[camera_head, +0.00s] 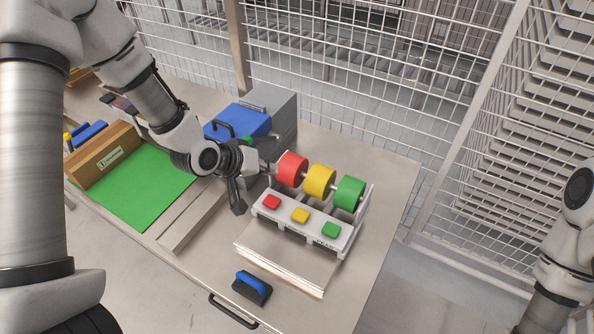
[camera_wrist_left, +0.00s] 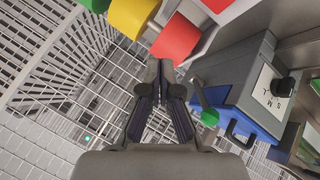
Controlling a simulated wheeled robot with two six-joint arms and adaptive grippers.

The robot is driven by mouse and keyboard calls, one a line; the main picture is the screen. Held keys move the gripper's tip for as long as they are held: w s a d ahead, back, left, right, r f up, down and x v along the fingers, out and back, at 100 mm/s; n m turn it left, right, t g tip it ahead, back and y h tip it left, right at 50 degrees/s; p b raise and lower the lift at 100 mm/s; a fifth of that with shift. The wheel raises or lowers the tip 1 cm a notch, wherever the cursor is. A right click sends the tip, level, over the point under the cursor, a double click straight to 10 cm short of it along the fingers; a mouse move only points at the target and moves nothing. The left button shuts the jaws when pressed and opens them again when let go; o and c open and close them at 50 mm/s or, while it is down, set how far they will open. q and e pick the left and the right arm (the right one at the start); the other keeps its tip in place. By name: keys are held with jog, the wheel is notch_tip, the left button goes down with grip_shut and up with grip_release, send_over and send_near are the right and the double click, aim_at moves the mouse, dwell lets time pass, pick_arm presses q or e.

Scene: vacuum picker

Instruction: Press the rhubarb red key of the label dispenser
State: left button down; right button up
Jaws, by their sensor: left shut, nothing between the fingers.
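The label dispenser (camera_head: 291,225) is a pale grey unit on the table with a red, a yellow and a green roll along its back. The rhubarb red key (camera_head: 272,202) is the leftmost on its front panel. A yellow key (camera_head: 300,215) and a green key (camera_head: 331,230) follow to its right. My left gripper (camera_head: 238,206) is shut and empty, to the left of the red key and apart from it. In the left wrist view its closed fingertips (camera_wrist_left: 160,68) appear just below the red roll (camera_wrist_left: 176,40). My right gripper is out of view.
A grey box with a blue lid (camera_head: 238,120) stands behind my left gripper. A blue-handled black block (camera_head: 252,286) lies near the table's front edge. A green mat (camera_head: 145,190) and a brown box (camera_head: 105,155) are at the left. Wire fencing stands behind the table.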

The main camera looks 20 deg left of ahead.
aim_at(270, 202)
pick_arm(q)
notch_tip(270, 202, down, 2)
jog(key=shift+f+b, duration=0.1)
jog(key=shift+b, duration=1.15)
jog(key=f+b, duration=0.1)
jog(key=f, duration=0.1)
jog(key=f+b, duration=0.1)
jog(key=b, duration=0.1)
jog(key=f+b, duration=0.1)
jog(key=f, duration=0.1)
jog(key=shift+s+a+f+b, duration=0.25)
jog(key=shift+f+b, duration=0.05)
jog(key=shift+b, duration=0.1)
jog(key=shift+w+d+f, duration=0.1)
jog(key=shift+f, duration=0.15)
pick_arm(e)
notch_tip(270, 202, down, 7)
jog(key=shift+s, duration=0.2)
pick_arm(q)
jog(key=shift+r, duration=0.1)
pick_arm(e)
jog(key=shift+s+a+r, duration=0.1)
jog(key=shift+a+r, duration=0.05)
